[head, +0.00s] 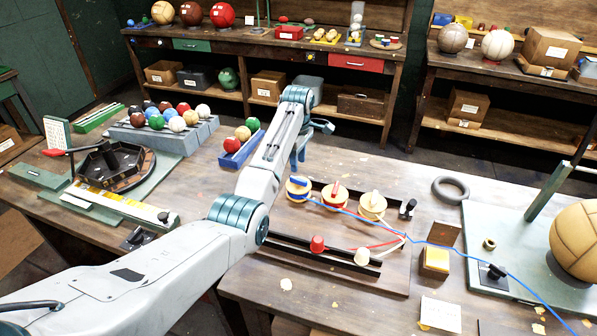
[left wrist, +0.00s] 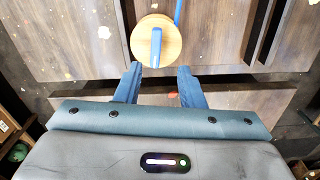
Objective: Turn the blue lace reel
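The blue lace reel (head: 298,190) is a round pale wooden disc with a blue bar handle on top. It stands leftmost of three reels on a dark wooden board, and a blue lace runs from it to the lower right. In the left wrist view the reel (left wrist: 170,52) lies just beyond the fingertips, its blue handle (left wrist: 155,46) roughly lined up between them. My left gripper (head: 302,158) is above and near the reel; in the left wrist view its two blue fingers (left wrist: 158,72) are apart with nothing between them. My right gripper is not in view.
A red-handled reel (head: 334,200) and a white-handled reel (head: 372,207) stand close to the right. A black ring (head: 450,189) and a large tan ball (head: 578,240) are farther right.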

